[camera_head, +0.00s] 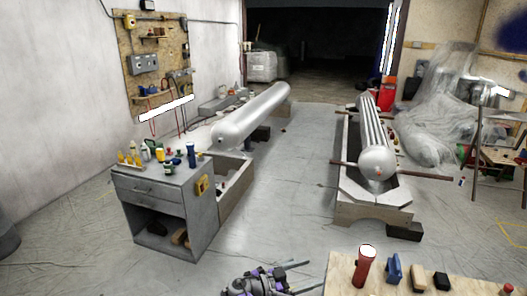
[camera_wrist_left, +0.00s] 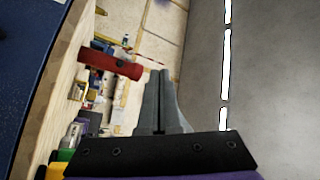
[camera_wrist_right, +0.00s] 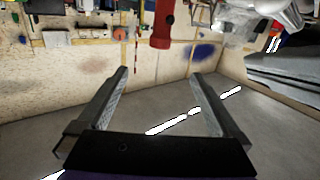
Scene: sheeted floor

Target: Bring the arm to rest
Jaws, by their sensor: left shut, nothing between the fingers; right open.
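My left gripper (camera_wrist_left: 160,75) shows in the left wrist view with its two grey fingers together and nothing between them. My right gripper (camera_wrist_right: 158,76) shows in the right wrist view with its fingers wide apart and empty. In the head view, a part of my arm with purple joints (camera_head: 255,284) shows at the bottom edge; I cannot tell which arm it belongs to. A red torch-like object (camera_head: 366,265) stands on the wooden tabletop (camera_head: 342,285) at the lower right. A red torch-like object also shows in the left wrist view (camera_wrist_left: 110,65) and right wrist view (camera_wrist_right: 162,25), apart from the fingers.
Blue (camera_head: 393,270) and black (camera_head: 442,281) items stand on the tabletop. A grey cabinet (camera_head: 165,205) with bottles is at left. Silver cylinders lie at centre (camera_head: 240,120) and right (camera_head: 378,160), the right one on a cradle (camera_head: 375,213). Floor between them is clear.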

